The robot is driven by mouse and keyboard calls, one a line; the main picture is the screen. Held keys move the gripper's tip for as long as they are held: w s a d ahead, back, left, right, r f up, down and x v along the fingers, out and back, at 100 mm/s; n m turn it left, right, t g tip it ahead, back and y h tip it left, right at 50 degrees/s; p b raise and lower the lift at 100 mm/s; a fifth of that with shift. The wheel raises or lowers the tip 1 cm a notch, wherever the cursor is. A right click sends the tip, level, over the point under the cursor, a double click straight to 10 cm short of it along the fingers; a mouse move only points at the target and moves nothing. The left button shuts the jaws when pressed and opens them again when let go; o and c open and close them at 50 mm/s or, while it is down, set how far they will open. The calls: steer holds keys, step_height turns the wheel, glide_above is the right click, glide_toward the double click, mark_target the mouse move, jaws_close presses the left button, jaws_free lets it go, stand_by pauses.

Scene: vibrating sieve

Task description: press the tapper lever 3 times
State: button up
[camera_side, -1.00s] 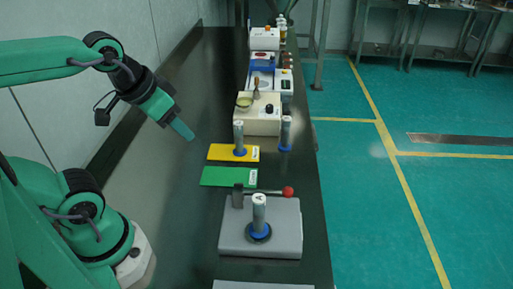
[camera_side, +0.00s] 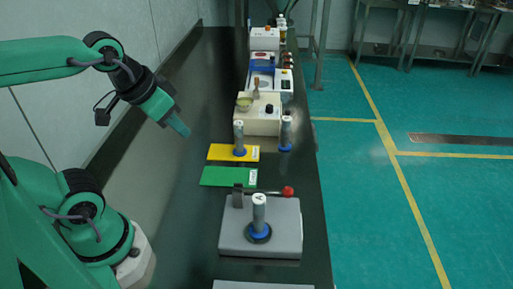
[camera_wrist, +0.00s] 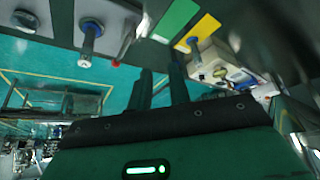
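The tapper lever is a thin rod with a red ball knob (camera_side: 288,191). It runs along the far edge of a grey box (camera_side: 280,228) from a dark post (camera_side: 238,196). A silver cylinder with a blue base (camera_side: 259,214) stands upright on the box. The red knob also shows in the wrist view (camera_wrist: 115,63). My gripper (camera_side: 182,130) is in the air, left of the lever and well apart from it. In the wrist view its two dark fingers (camera_wrist: 161,92) stand apart with an empty gap between them.
A cream device (camera_side: 252,122) and more equipment stand farther back. The dark bench is clear between my arm and the plates.

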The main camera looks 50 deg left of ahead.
jaws_close()
stand_by(1.2)
stand_by(0.7)
steer(key=m+g, duration=0.6)
steer(key=m, duration=2.1)
glide_above(289, 188)
steer(key=shift+f, duration=0.35)
steer(key=shift+f, duration=0.1)
step_height(289, 188, down, 14)
steer(key=shift+r, duration=0.1)
